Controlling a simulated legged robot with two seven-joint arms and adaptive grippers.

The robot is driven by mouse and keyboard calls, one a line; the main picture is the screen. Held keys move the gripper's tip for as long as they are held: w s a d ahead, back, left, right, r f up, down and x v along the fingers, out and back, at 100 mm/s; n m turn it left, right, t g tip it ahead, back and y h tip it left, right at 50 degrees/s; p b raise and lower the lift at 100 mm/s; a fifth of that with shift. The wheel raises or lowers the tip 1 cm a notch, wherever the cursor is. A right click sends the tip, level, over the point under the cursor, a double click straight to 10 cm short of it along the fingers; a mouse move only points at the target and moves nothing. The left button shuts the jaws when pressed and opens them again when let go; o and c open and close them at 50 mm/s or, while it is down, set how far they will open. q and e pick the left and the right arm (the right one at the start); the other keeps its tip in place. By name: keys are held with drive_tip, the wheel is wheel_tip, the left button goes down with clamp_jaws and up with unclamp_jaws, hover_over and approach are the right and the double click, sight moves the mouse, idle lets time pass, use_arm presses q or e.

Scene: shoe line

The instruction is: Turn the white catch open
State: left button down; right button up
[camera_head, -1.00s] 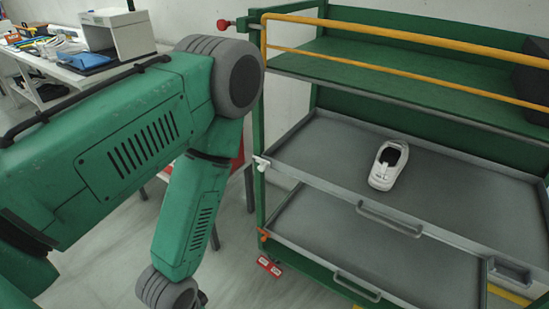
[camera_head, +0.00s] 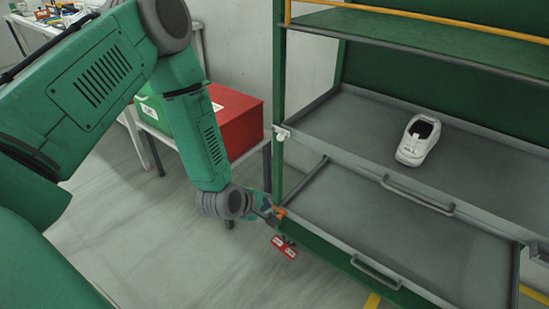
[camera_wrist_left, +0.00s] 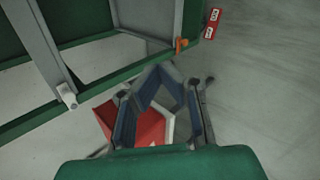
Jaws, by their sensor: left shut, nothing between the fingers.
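The white catch (camera_head: 281,134) sits on the left post of the green cart, at the front corner of the upper grey tray. It also shows at left in the left wrist view (camera_wrist_left: 66,95). An orange catch (camera_head: 279,212) is lower on the same post, and appears at top in the wrist view (camera_wrist_left: 181,44). My left gripper (camera_head: 265,208) is shut and empty, well below the white catch and close to the orange one. Whether it touches the orange catch I cannot tell. Its fingers (camera_wrist_left: 162,76) show in the wrist view, apart from the white catch. My right gripper is out of view.
A red box (camera_head: 238,122) stands on a table left of the cart. Red tags (camera_head: 284,248) hang low on the cart. The floor in front is clear.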

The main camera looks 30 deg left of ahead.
sight(277, 133)
use_arm(q)
drive_tip(key=w+a+r+n+t+y+b, duration=0.2)
drive_tip(key=w+a+r+n+t+b, duration=0.1)
drive_tip(key=w+a+n, duration=0.8)
drive_tip(key=shift+a+r+n+t+y+b, duration=0.15)
drive_tip(key=shift+r+n+t+y+b, duration=0.15)
drive_tip(key=shift+r+n+t, duration=0.35)
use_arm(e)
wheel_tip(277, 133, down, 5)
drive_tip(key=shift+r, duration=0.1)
use_arm(q)
drive_tip(key=shift+r, duration=0.1)
drive_tip(key=b+x, duration=0.3)
drive_tip(key=x, duration=0.7)
drive_tip(key=shift+w+d+r, duration=0.1)
drive_tip(key=shift+d+r, duration=0.5)
drive_tip(key=shift+r, duration=0.25)
drive_tip(key=shift+w+d+r, duration=0.1)
drive_tip(key=shift+d+r, duration=0.5)
drive_tip(key=shift+r, duration=0.25)
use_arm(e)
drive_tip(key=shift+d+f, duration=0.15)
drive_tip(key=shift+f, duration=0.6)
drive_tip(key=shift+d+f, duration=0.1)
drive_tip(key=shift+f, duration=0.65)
